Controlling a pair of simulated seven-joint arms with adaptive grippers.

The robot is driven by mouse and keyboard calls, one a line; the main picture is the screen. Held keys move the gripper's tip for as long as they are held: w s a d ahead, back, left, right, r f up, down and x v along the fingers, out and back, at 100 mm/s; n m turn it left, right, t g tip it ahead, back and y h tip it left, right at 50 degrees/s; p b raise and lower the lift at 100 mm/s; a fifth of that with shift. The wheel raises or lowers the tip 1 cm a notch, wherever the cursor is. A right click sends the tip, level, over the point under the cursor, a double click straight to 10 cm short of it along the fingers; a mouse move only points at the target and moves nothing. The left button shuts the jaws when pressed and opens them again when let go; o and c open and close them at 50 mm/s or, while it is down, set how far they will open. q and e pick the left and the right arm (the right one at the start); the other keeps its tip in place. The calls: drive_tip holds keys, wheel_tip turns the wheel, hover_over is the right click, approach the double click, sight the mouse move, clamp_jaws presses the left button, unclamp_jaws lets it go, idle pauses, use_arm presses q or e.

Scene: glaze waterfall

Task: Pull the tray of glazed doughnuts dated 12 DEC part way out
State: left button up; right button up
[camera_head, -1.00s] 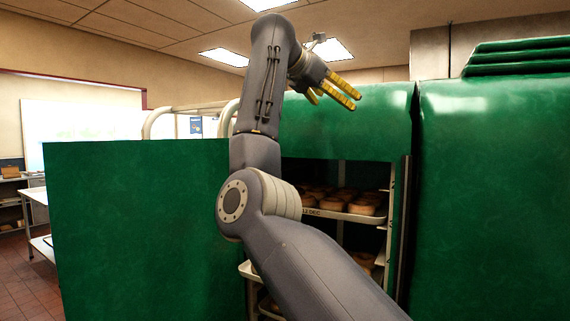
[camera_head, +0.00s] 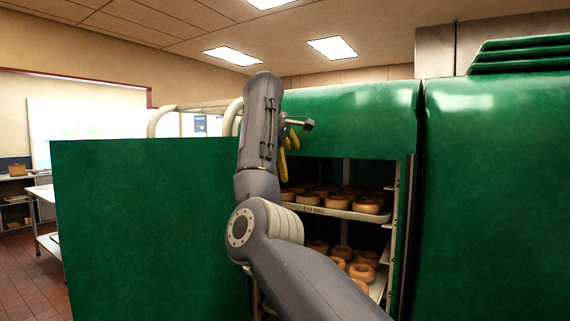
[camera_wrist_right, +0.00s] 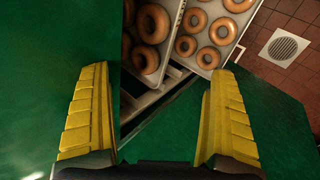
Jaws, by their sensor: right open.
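A tray of ring doughnuts with a "12 DEC" label on its front edge (camera_head: 338,213) sits in the upper part of the open green cabinet. My right gripper (camera_head: 288,152) is open and empty, with yellow fingers pointing down, at the upper left of the opening above this tray's level. My arm hides the tray's left part. In the right wrist view the open fingers (camera_wrist_right: 160,72) point towards two doughnut trays, apart from both; I cannot read a label there. My left gripper is not in view.
A lower tray of doughnuts (camera_head: 378,285) sits below, its label unseen. The green door (camera_head: 145,230) stands open at the left. A closed green cabinet (camera_head: 495,190) is at the right. The right wrist view shows a floor drain (camera_wrist_right: 285,47).

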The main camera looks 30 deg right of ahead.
sight(300, 198)
drive_tip(key=shift+f, duration=0.15)
drive_tip(key=shift+w+d, duration=0.1)
idle(0.3)
drive_tip(key=x, duration=1.7)
drive_tip(key=shift+f, duration=0.2)
clamp_jaws()
idle(0.5)
